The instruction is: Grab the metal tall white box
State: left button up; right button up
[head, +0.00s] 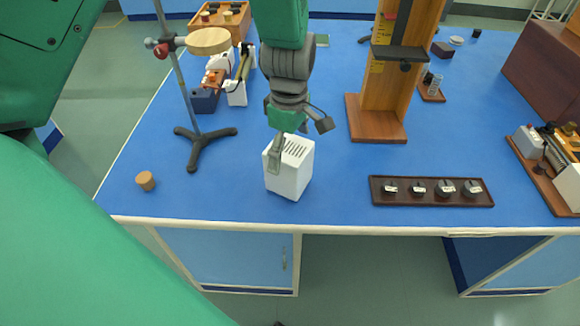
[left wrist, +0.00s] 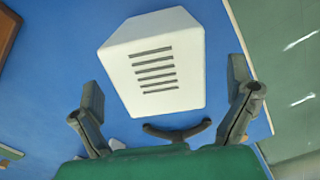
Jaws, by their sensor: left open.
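The tall white box (head: 291,172) stands upright on the blue bench near its front edge, with dark slots in its top. It also shows in the left wrist view (left wrist: 155,65), between and ahead of the two fingers. My left gripper (head: 300,139) is above the box in the head view, pointing down, with one finger overlapping the box's left side. In the left wrist view my left gripper (left wrist: 166,88) is open, with a finger on each side of the box and blue bench visible between each finger and the box. My right gripper is not in view.
A stand with a black tripod foot (head: 198,143) is left of the box, and a small wooden cylinder (head: 146,181) lies near the front left. A wooden upright (head: 376,118) and a tray of weights (head: 431,202) are to the right. Bench between box and tray is clear.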

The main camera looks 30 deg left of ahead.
pick_arm(q)
jog(key=f, duration=0.3)
jog(key=shift+w+a, duration=0.15)
jog(key=shift+w, duration=0.05)
jog(key=shift+s+r, duration=0.15)
jog(key=c, duration=1.6)
jog(key=shift+c, duration=0.2)
